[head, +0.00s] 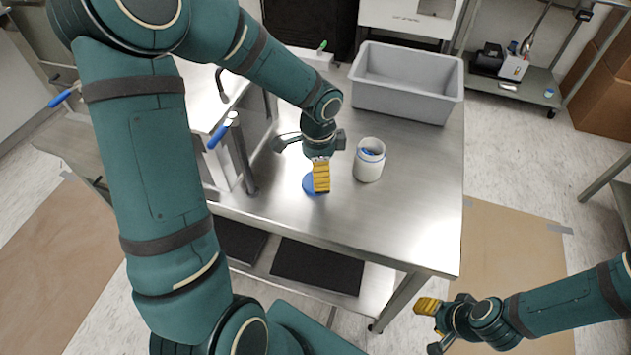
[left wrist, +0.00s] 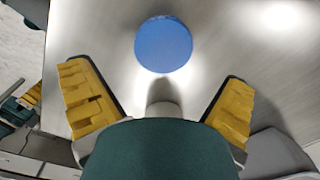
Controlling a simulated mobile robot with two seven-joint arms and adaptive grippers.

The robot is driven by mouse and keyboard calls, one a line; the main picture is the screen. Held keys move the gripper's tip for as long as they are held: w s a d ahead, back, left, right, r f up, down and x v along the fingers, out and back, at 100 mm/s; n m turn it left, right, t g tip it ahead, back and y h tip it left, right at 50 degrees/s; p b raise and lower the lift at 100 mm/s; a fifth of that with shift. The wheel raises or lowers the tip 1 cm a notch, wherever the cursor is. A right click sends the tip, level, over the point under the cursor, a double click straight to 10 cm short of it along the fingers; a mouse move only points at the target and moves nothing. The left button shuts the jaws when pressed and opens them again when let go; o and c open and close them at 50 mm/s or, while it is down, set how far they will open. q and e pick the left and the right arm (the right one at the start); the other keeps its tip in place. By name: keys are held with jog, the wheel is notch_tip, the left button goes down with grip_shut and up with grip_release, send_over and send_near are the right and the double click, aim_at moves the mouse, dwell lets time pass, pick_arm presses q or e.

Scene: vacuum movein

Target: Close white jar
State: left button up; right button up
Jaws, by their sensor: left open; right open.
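The white jar (head: 369,161) stands upright on the steel table with its top open. Something blue shows inside its mouth. A round blue lid (head: 310,184) lies flat on the table to the left of the jar, partly hidden by my left gripper (head: 321,178). In the left wrist view the lid (left wrist: 163,44) lies beyond the two yellow fingers, apart from both. My left gripper (left wrist: 158,105) is open and empty, above the table near the lid. My right gripper (head: 428,306) is off the table's front right corner, with no object visible in it.
A large grey bin (head: 408,85) stands at the back right of the steel table (head: 408,220). The table's front right area is clear. A blue-handled fixture (head: 225,130) stands at the left. A cart (head: 520,88) with items is at the far right.

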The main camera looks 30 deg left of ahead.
pick_arm(q)
jog(key=f, duration=0.1)
jog(key=f+b, duration=0.1)
jog(key=f, duration=0.3)
jog(key=shift+a, duration=0.25)
jog(key=shift+r, duration=0.1)
jog(key=c, duration=0.7)
